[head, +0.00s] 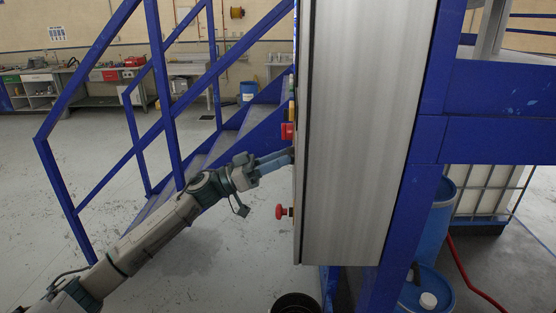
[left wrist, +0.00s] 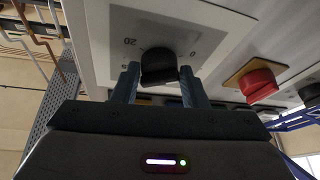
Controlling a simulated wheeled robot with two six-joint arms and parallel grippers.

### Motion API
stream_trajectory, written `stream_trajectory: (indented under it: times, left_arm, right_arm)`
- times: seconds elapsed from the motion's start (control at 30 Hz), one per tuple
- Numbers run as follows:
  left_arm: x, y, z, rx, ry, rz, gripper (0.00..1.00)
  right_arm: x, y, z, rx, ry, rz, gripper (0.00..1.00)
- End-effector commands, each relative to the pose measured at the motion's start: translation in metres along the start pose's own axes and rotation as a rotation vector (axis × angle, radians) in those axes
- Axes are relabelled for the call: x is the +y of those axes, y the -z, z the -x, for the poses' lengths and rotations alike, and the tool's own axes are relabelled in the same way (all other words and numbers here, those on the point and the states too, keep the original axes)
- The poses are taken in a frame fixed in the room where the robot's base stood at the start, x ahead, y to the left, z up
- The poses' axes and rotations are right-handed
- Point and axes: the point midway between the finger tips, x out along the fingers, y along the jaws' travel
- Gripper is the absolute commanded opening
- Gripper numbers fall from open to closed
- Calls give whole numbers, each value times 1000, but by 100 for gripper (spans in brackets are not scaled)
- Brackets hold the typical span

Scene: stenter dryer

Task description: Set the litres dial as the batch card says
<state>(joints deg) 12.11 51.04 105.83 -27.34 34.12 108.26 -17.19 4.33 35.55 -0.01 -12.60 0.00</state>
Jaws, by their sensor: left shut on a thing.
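The litres dial is a black knob (left wrist: 158,66) on a pale grey plate (left wrist: 208,42) with printed numbers, of which 20 and 0 can be read, in the left wrist view. My left gripper (left wrist: 160,82) has one finger on each side of the knob and is shut on it. In the head view my left gripper (head: 291,156) reaches the left side face of a tall grey cabinet (head: 365,130); the dial is hidden there by the edge-on angle. The knob's exact setting is unclear. No readable batch card shows. My right gripper is not in view.
A red switch (head: 288,131) sits just above the gripper, and a red mushroom button (head: 281,211) below it. The red switch on its yellow plate also shows in the left wrist view (left wrist: 257,82). Blue stair rails (head: 160,75) stand behind my arm. Blue drums (head: 425,290) stand at right.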

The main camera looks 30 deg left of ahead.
Motion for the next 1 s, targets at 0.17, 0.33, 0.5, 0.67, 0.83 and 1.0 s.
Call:
stream_trajectory:
  times: [0.17, 0.33, 0.5, 0.67, 0.83, 1.0]
  left_arm:
    - [0, -2, 0, 3, -18, -39, 17]
    - [-2, -3, 1, 10, -54, -125, 17]
    - [-3, -3, 1, 21, -111, -255, 17]
    - [-5, -3, 1, 30, -170, -393, 17]
    - [-6, -3, 1, 41, -235, -542, 17]
    - [-8, -2, 0, 51, -299, -691, 17]
  right_arm:
    - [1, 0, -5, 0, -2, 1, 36]
    - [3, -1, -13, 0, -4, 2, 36]
    - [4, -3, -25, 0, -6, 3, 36]
    - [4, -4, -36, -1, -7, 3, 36]
    - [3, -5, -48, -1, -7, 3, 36]
    - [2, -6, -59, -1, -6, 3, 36]
